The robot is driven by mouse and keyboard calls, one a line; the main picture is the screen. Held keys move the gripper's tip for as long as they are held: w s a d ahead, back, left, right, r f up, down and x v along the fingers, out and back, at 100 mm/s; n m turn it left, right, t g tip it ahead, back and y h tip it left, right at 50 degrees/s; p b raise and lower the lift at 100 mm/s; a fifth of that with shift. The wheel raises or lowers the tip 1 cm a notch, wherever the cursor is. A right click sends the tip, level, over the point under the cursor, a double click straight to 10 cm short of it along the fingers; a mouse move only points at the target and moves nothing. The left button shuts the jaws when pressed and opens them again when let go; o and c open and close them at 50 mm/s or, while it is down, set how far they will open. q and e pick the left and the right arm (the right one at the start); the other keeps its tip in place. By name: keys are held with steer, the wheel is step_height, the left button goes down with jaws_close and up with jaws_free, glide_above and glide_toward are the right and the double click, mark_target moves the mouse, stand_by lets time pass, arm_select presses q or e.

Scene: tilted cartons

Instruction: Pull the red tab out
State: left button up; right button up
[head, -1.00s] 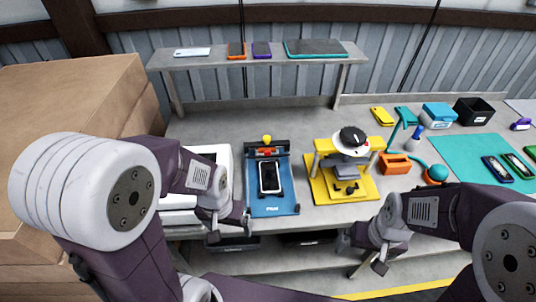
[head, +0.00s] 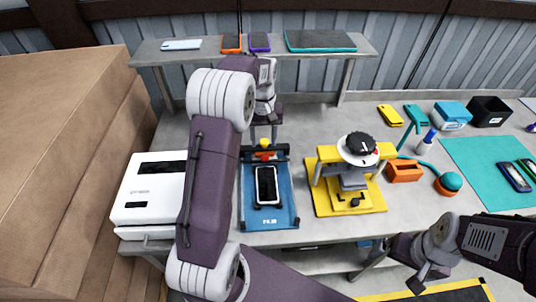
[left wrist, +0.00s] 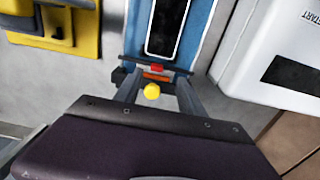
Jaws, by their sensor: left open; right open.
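A phone (head: 267,184) lies on the fixture. Whether the fingers touch anything is unclear. My right gripper (head: 427,281) is open and empty near the table's front edge.
A white machine (head: 135,216) stands left of the fixture, partly behind my left arm. A yellow press (head: 324,201) stands close on its right. A shelf (head: 150,52) with several devices is behind. Cartons (head: 55,150) lean at the left.

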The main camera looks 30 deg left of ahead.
mark_target(265, 156)
arm_select(q)
steer(key=f, duration=0.5)
steer(key=w+f, duration=0.1)
steer(key=f, duration=0.2)
steer(key=shift+f, duration=0.1)
steer(key=shift+s+f, duration=0.15)
steer(key=shift+f, duration=0.15)
steer(key=shift+f, duration=0.1)
jaws_close()
steer(key=shift+w, duration=0.2)
stand_by(0.5)
